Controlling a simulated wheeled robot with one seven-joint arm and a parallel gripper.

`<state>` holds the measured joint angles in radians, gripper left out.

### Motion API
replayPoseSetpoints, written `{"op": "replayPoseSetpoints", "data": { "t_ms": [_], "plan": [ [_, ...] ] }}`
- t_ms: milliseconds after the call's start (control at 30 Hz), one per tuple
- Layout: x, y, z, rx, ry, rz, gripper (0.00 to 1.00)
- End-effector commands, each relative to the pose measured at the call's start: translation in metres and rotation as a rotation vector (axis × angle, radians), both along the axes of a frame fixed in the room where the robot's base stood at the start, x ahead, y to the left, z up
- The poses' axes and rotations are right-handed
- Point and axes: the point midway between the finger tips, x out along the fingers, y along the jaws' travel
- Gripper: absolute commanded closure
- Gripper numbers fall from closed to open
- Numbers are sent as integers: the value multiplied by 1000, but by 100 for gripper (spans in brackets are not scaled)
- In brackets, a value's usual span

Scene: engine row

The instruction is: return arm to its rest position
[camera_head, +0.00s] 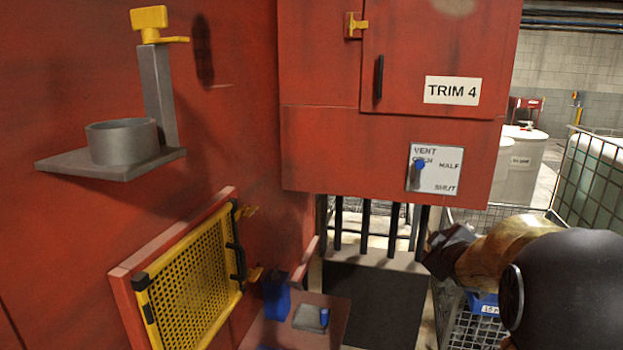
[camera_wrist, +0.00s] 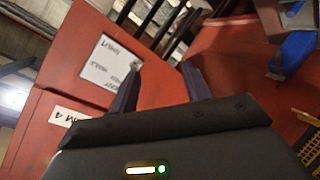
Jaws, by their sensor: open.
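My gripper (camera_head: 447,250) is at the right of the head view, just below the red TRIM 4 cabinet, with my arm reaching in from the right edge. In the wrist view my gripper (camera_wrist: 160,85) has its two dark fingers spread apart with nothing between them. The cabinet's white vent plate (camera_head: 436,170), marked OPEN, HALF and SHUT, has a blue-tipped lever (camera_head: 419,165) near the OPEN mark. The plate also shows in the wrist view (camera_wrist: 110,62), left of the fingers. The gripper appears apart from the plate.
The red TRIM 4 cabinet (camera_head: 400,130) overhangs dark pipes. At left are a grey cup holder (camera_head: 125,142) on a shelf and a yellow mesh panel (camera_head: 195,285). A blue item (camera_head: 277,297) sits low in the middle. Wire baskets (camera_head: 465,320) stand right, near my arm.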

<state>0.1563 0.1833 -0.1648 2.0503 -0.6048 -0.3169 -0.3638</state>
Motion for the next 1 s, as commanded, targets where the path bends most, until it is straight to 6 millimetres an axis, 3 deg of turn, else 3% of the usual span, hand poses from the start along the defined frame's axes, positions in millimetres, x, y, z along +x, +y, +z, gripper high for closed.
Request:
{"op": "replayPoseSetpoints", "data": {
  "t_ms": [100, 300, 500, 600, 733, 1000],
  "plan": [
    [-41, 29, -41, 190, 164, -113, 52],
    [-121, 75, -101, 430, 434, -300, 52],
    [-210, 117, -142, 591, 692, -481, 52],
    [-242, 130, -152, 636, 779, -550, 52],
    [-260, 138, -158, 658, 828, -589, 52],
    [-260, 138, -158, 659, 829, -591, 52]
  ]
}}
